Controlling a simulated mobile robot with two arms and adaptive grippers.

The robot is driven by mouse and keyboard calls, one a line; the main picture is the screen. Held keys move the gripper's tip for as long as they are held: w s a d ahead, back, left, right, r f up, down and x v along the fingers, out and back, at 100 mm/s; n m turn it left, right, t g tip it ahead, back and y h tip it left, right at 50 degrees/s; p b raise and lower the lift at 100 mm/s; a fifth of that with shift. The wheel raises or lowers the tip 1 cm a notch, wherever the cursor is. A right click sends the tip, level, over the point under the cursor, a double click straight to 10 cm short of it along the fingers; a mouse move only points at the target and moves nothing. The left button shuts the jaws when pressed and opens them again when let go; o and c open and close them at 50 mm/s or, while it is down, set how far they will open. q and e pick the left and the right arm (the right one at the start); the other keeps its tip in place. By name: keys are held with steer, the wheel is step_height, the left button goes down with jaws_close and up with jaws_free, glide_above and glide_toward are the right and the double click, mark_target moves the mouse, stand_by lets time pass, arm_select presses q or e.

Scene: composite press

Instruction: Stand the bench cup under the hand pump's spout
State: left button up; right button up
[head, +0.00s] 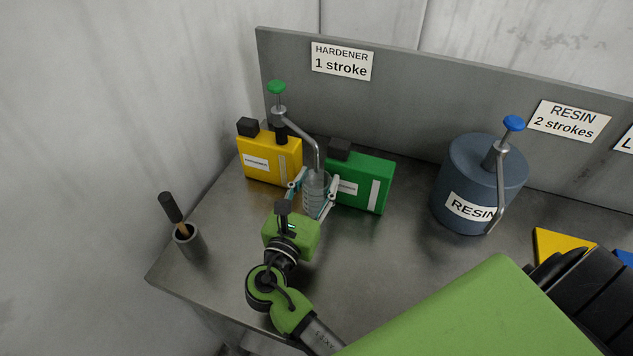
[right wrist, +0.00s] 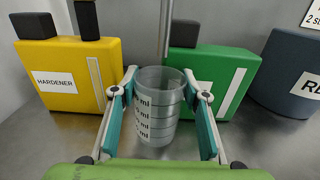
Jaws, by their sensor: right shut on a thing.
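The clear bench cup (head: 315,200) stands upright on the bench, and its measuring marks show in the right wrist view (right wrist: 157,118). My right gripper (head: 312,191) is shut on the cup, one finger on each side. The hand pump (head: 278,113) with a green knob rises from the yellow hardener canister (head: 262,158). Its spout (head: 313,146) reaches right and bends down to the cup's mouth. In the right wrist view the spout's tube (right wrist: 165,30) comes down at the cup's far rim; whether its tip is over the opening is unclear. My left gripper is not in view.
A green canister (head: 373,181) stands close right of the cup. A blue-grey resin drum (head: 462,175) with a blue-knobbed pump is further right. A pot (head: 190,243) holding a dark-handled tool stands at the left edge. The front left bench is clear.

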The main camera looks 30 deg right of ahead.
steer(key=shift+f+b, duration=0.3)
steer(key=shift+f, duration=0.3)
steer(key=o, duration=1.1)
steer(key=shift+r, duration=0.1)
